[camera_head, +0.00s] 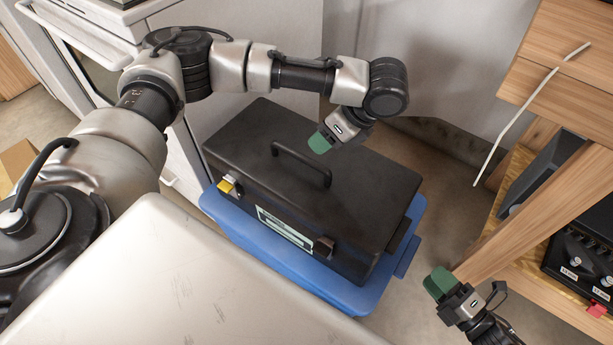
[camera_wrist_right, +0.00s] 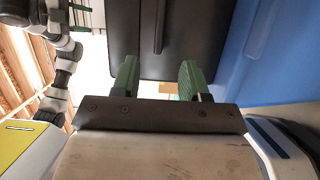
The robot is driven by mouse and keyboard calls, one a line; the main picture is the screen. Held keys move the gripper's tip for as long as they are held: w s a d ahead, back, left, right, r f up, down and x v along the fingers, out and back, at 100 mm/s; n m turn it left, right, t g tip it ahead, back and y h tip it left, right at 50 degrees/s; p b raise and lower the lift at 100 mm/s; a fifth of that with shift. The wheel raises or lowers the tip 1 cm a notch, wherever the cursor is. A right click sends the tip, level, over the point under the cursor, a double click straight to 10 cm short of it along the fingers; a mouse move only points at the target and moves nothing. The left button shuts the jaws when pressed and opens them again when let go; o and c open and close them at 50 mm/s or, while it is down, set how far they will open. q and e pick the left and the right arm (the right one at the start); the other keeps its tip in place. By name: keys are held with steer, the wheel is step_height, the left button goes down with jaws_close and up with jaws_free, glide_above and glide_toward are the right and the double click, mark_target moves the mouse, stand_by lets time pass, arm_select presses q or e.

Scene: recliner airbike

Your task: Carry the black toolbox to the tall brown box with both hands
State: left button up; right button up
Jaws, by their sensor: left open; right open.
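The black toolbox (camera_head: 310,185) rests on a blue bin (camera_head: 262,262), its lid shut, with a handle on top, a yellow latch and a pale label on its side. My left gripper (camera_head: 321,142) is open over the toolbox's far side; I cannot tell whether it touches. My right gripper (camera_head: 439,284) is open, to the right of the toolbox and apart from it. In the right wrist view its green fingers (camera_wrist_right: 158,78) are spread, with the toolbox (camera_wrist_right: 185,38) beyond them. A brown box-like piece (camera_head: 14,163) shows at the left edge; I cannot tell whether it is the tall brown box.
A wooden workbench (camera_head: 545,210) with a black device (camera_head: 590,262) on its shelf stands at the right. A white cabinet (camera_head: 235,70) is behind the toolbox. A thin white cable (camera_head: 515,125) hangs from the bench. Some floor is bare between bin and bench.

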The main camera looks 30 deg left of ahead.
mark_target(301, 154)
arm_select(q)
steer(key=x, duration=1)
steer(key=shift+a+f, duration=0.3)
arm_select(e)
steer(key=x, duration=1)
steer(key=shift+w+a, duration=0.15)
steer(key=shift+a, duration=0.25)
arm_select(q)
steer(key=c, duration=0.8)
arm_select(e)
jaws_close()
arm_select(q)
jaws_close()
steer(key=shift+w+r, duration=0.15)
steer(key=shift+r, duration=0.1)
arm_select(e)
steer(key=shift+a+r, duration=0.1)
steer(key=shift+r, duration=0.25)
